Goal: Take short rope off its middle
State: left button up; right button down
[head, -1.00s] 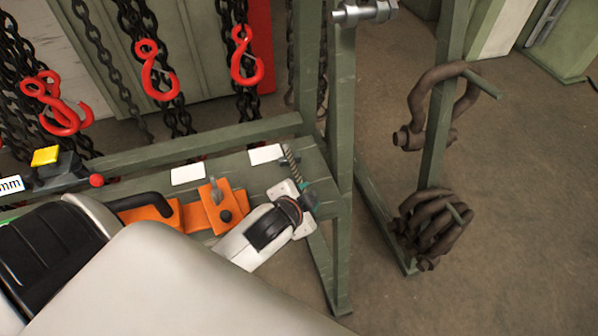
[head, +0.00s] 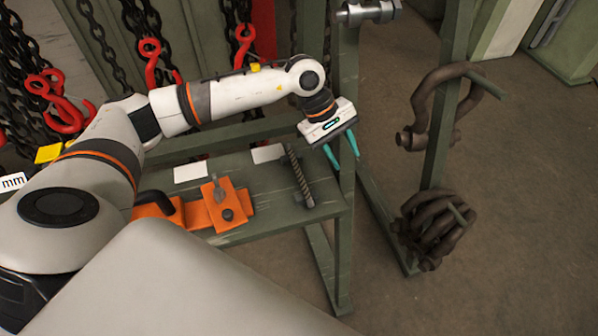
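A short, dark, twisted rope (head: 299,175) lies on the green bench (head: 265,185) near its right end, beside a white card. My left gripper (head: 345,162) has two teal fingers that stand apart with nothing between them. It is above and to the right of the rope, by the green upright post at the bench's end, and does not touch the rope. My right gripper is not in view.
An orange clamp (head: 228,205) is on the bench left of the rope. White cards (head: 190,172) lie behind it. Chains with red hooks (head: 152,65) hang at the back left. Brown bent pipes (head: 435,225) hang on a post at right.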

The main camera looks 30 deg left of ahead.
pick_arm(q)
jog(key=a+r+m+y, duration=0.15)
jog(key=a+y, duration=0.45)
jog(key=a, duration=0.8)
jog(key=p, duration=0.1)
send_over(292, 154)
jog(key=shift+g, duration=0.3)
jog(key=f, duration=0.6)
jog(key=shift+s+d, duration=0.1)
jog(key=shift+s, duration=0.3)
jog(key=f, duration=0.2)
jog(key=f+p, duration=0.1)
jog(key=f, duration=0.2)
jog(key=shift+w+f, duration=0.35)
jog(key=shift+w, duration=0.05)
jog(key=shift+c, duration=0.2)
grip_shut()
